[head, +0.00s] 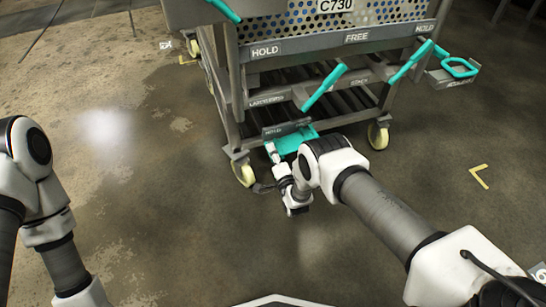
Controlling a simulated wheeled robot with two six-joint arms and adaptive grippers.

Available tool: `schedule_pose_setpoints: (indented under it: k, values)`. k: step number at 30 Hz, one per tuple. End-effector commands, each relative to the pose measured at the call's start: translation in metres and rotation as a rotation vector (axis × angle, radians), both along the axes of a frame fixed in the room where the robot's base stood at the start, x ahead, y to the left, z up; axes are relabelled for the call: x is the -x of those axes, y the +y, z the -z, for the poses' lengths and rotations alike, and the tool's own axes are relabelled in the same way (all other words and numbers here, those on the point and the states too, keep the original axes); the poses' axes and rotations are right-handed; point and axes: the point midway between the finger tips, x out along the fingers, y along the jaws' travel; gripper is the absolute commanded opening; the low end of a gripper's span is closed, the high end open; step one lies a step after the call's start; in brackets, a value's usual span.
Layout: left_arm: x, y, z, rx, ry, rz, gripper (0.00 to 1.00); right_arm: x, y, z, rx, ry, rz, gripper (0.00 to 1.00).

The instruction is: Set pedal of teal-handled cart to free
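The cart (240,85) stands ahead of me, with teal handles and a "C730" plate. Its teal pedal (292,141) sits low at the front, between the front wheels. A small dark plate (286,128) just above the pedal carries lettering that seems to read "HOLD". My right gripper (271,150) is down by the pedal's left edge. I cannot tell whether it touches the pedal, and its fingers are too small to read as open or shut. My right wrist hides the pedal's right side. My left arm shows at the left edge, its gripper out of view.
The cart's upper rail has "HOLD", "FREE" and "HOLD" labels. Teal levers (324,87) (411,62) stick out from the cart's front, and a teal loop (459,68) sits at its right. Pale wheels (378,136) rest on the floor. Open floor lies left and right.

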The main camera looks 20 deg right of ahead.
Motion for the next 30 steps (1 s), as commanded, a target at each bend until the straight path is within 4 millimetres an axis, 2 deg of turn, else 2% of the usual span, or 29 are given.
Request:
schedule_pose_setpoints:
  k: [4, 7, 8, 16, 24, 30]
  values:
    - [0.000, 0.000, -0.001, 0.000, -0.001, 0.000, 0.40, 0.000, 0.000, -0.001, 0.000, 0.000, 0.000, 0.38]
    - [0.000, 0.000, -0.001, 0.000, 0.000, 0.000, 0.40, 0.000, 0.000, -0.001, 0.000, 0.000, 0.000, 0.02]
    - [0.000, 0.000, -0.001, 0.000, 0.000, 0.000, 0.40, 0.000, 0.000, -0.001, 0.000, 0.000, 0.000, 0.00]
    - [0.000, 0.000, -0.006, 0.000, 0.000, 0.000, 0.40, 0.000, 0.000, -0.006, -0.033, 0.001, 0.000, 0.00]
    - [0.001, -0.001, -0.032, 0.001, 0.003, 0.005, 0.40, 0.000, 0.000, -0.032, -0.358, 0.013, 0.001, 0.00]
    - [0.001, -0.001, -0.033, 0.001, 0.004, 0.005, 0.40, 0.000, -0.001, -0.033, -0.438, 0.015, 0.001, 0.00]
